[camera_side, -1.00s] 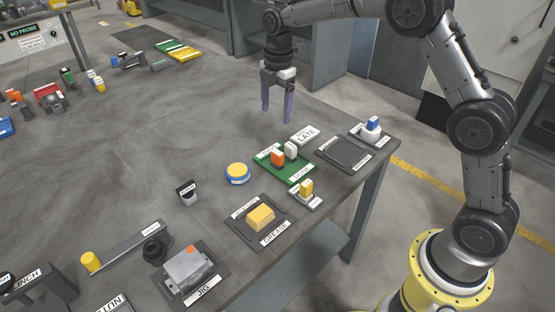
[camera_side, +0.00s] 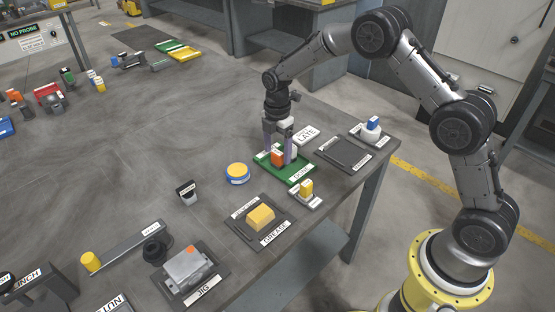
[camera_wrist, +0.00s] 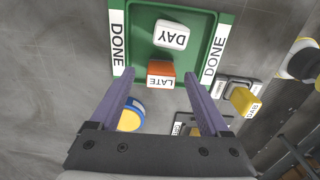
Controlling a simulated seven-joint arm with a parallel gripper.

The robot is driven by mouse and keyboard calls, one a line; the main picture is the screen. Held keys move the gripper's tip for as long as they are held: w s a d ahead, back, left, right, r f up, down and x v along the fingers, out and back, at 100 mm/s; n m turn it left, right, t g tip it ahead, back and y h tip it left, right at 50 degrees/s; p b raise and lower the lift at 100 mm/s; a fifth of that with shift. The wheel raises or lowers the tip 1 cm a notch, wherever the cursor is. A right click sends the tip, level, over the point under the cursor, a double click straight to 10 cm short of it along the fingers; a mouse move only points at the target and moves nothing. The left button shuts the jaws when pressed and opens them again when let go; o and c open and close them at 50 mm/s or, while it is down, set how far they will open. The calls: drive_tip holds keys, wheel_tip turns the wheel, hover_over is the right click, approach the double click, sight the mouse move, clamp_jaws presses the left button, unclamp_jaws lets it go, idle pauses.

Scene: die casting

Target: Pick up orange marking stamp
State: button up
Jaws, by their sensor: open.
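The orange marking stamp (camera_side: 277,158) stands in a green tray labelled DONE (camera_side: 301,180). In the wrist view the stamp (camera_wrist: 161,73) has an orange top and a white face reading LATE. In the wrist view the stamp lies between and just ahead of the fingertips (camera_wrist: 159,75).
A small yellow-topped stamp (camera_side: 306,188) stands in front. A dark empty tray (camera_side: 344,154) and a blue-topped stamp (camera_side: 373,125) are at the right.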

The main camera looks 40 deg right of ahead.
sight(277, 152)
wheel_tip(277, 152, down, 3)
drive_tip(key=shift+s+f, duration=0.1)
clamp_jaws()
idle(0.5)
